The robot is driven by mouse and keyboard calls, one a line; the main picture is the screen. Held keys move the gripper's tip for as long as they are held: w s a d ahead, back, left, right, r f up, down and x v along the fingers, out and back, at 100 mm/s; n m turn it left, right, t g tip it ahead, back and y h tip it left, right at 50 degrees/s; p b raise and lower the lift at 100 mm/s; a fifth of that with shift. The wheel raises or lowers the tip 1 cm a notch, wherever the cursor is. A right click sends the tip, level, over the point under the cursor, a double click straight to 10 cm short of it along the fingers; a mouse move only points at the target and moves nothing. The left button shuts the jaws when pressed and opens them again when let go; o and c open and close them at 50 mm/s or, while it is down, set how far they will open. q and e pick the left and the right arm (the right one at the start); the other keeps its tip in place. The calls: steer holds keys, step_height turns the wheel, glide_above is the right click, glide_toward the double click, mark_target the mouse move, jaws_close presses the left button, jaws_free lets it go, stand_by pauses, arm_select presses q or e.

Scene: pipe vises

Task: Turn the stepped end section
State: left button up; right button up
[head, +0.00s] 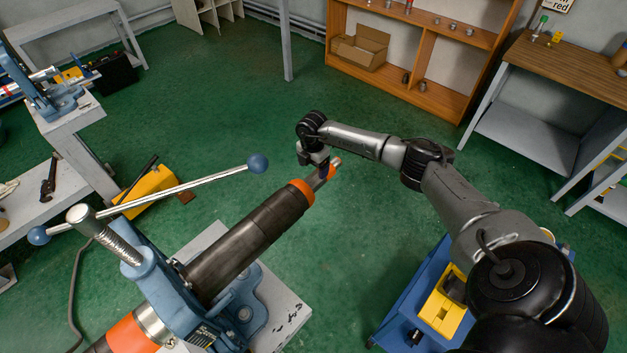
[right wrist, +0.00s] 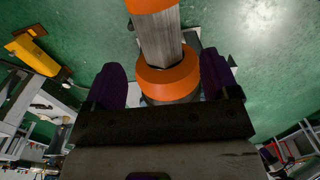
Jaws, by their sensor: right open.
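A long dark pipe (head: 245,243) is clamped in a blue vise (head: 150,276) and points up and right in the head view. Its stepped end section (head: 319,182) is a narrower grey length between orange bands. In the right wrist view the grey length (right wrist: 160,42) runs between two orange parts. My right gripper (head: 326,176) is at this end, its dark fingers overlapping it in the head view. In the right wrist view its purple fingers (right wrist: 162,82) are open, one on each side of the lower orange band, with visible gaps. Contact is not visible. My left gripper is not in view.
The vise's long bar handle (head: 185,188), with blue ball ends, crosses left of the pipe. A blue cart (head: 393,308) with a yellow item (head: 446,302) stands below my right arm. A wooden shelf (head: 448,94) is at the back. Green floor is free beyond the pipe end.

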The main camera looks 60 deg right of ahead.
mark_target(314, 176)
step_height(314, 176, down, 7)
steer(key=shift+s+f+b, duration=0.1)
steer(key=shift+f+b, duration=0.05)
steer(key=shift+b, duration=0.2)
